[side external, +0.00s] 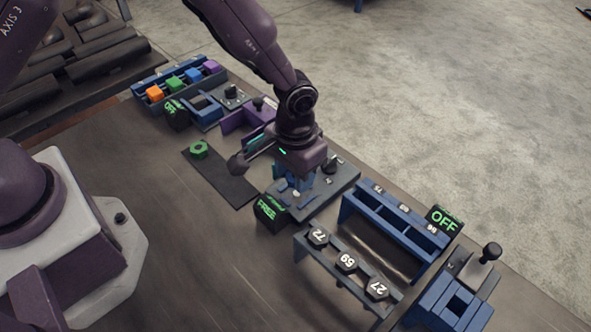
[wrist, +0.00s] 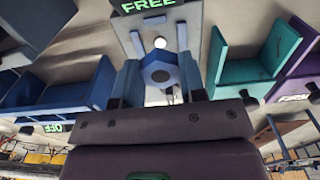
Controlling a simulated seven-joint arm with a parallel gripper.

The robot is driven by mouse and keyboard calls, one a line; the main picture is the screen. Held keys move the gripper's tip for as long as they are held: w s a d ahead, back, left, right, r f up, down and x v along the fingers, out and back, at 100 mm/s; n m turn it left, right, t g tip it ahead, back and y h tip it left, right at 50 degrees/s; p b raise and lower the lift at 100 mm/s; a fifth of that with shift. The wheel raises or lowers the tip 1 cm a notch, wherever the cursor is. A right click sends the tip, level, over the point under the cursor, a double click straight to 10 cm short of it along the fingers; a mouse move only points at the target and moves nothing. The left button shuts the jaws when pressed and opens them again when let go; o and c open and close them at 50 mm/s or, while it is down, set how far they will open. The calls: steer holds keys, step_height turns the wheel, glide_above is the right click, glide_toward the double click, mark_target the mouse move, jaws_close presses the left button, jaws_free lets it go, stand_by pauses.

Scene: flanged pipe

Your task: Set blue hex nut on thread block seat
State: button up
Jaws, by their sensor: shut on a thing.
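My gripper (side external: 296,185) is low over the block with the green "FREE" sign in the side view. In the wrist view my gripper (wrist: 160,80) is shut on the blue hex nut (wrist: 160,71), which sits between the two fingers. The nut is mostly hidden by the fingers in the side view. The thread block (side external: 335,192) is a grey plate around and under my gripper, and it also shows beyond the nut in the wrist view (wrist: 152,22). A small white round spot shows on it just past the nut. I cannot tell whether the nut touches the seat.
A green hex nut (side external: 199,149) lies on a dark mat (side external: 222,178). A blue rack (side external: 395,225) and dark hex pieces numbered 72, 59 and 27 (side external: 347,262) stand at the right. A tray of coloured cubes (side external: 175,83) is at the back left.

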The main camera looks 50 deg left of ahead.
steer(key=shift+f, duration=0.1)
stand_by(0.3)
steer(key=shift+f, duration=1.1)
steer(key=shift+f, duration=0.5)
steer(key=o, duration=1.5)
steer(key=shift+c, duration=0.2)
steer(key=shift+r, duration=3.5)
